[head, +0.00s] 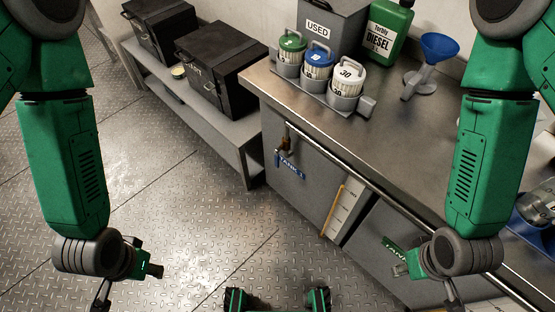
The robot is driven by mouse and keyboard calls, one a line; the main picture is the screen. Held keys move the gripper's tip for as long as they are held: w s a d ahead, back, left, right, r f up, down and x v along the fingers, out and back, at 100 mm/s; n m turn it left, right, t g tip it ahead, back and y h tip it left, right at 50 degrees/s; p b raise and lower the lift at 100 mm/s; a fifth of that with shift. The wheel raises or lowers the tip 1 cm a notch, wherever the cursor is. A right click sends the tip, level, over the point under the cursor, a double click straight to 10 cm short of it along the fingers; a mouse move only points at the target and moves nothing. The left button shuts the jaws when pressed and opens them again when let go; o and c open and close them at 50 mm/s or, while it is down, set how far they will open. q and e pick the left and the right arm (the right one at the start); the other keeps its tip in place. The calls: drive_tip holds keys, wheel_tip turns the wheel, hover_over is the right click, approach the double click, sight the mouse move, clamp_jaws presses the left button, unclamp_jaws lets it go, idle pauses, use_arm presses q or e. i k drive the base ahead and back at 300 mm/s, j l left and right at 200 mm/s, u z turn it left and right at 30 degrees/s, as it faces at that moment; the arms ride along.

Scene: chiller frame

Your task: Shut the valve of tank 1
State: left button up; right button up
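Tank 1's valve (284,144) is a small brass-coloured fitting on the front of the grey cabinet, at the left end of the metal pipe. A blue tag reading TANK 1 (291,167) is just below it. The handle's position is too small to tell. My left gripper (100,300) is at the bottom left, over the floor and well away from the valve. My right gripper (453,298) is at the bottom right, in front of the cabinet and away from the valve. Both grippers' fingers are partly cut off by the lower edge. I see nothing held.
The pipe (370,182) runs along the cabinet front below the steel worktop (400,140). A sight gauge (344,210) and a green tag (393,249) are to the right. A low grey shelf (229,142) with black boxes (221,64) stands left. The plated floor (190,220) is clear.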

sight(276, 158)
drive_tip(key=j+z, duration=0.1)
drive_tip(key=z, duration=0.3)
drive_tip(key=i+j+z, duration=0.1)
drive_tip(key=z, duration=0.25)
drive_tip(key=j+z, duration=0.1)
drive_tip(key=z, duration=0.3)
drive_tip(key=j+z, duration=0.2)
drive_tip(key=j, duration=0.3)
drive_tip(key=j+z, duration=0.2)
drive_tip(key=j, duration=0.3)
drive_tip(key=j+z, duration=0.2)
drive_tip(key=j, duration=0.3)
drive_tip(key=k+j+z, duration=0.2)
drive_tip(key=j, duration=0.25)
drive_tip(key=j+z, duration=0.2)
drive_tip(key=j, duration=0.3)
drive_tip(key=k+j, duration=0.1)
drive_tip(key=j, duration=0.25)
drive_tip(key=k+j, duration=0.15)
drive_tip(key=j, duration=0.2)
drive_tip(key=k+j, duration=0.1)
drive_tip(key=j, duration=0.25)
